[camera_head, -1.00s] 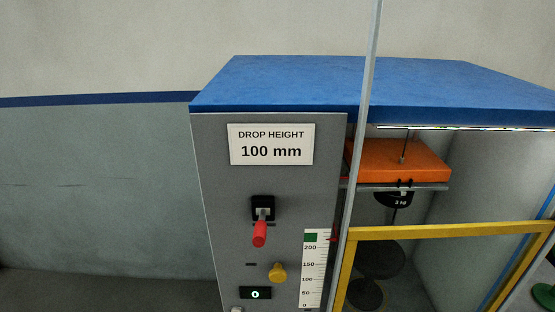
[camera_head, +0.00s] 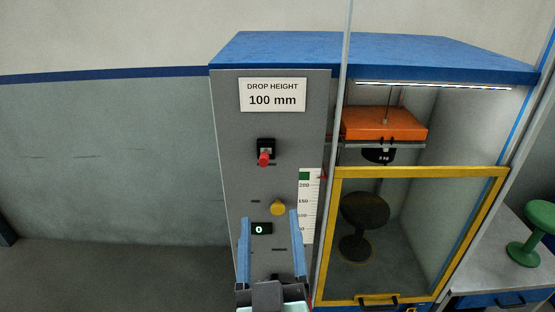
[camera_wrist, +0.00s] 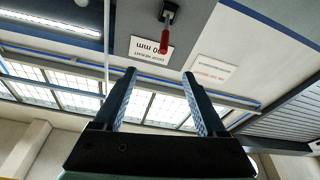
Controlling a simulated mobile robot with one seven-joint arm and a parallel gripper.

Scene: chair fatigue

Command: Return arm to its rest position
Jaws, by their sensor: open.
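My gripper (camera_head: 270,235) is at the bottom middle of the head view, in front of the grey control panel. Its two blue fingers stand apart with nothing between them. In the wrist view my gripper (camera_wrist: 158,85) is also open and empty, pointing up the panel. The panel's red-handled lever (camera_head: 265,158) lies above the fingers in the head view. The lever (camera_wrist: 164,32) also shows past the fingertips in the wrist view, apart from them. The yellow knob (camera_head: 278,208) and the counter (camera_head: 261,229) reading 0 sit close to the fingers in the picture.
The test machine has a blue top (camera_head: 370,55), an orange weight block (camera_head: 385,124) and a yellow-framed guard door (camera_head: 420,172) that looks closed. A dark stool (camera_head: 362,215) stands inside. A green stool (camera_head: 538,225) is on the bench at right. The floor at left is clear.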

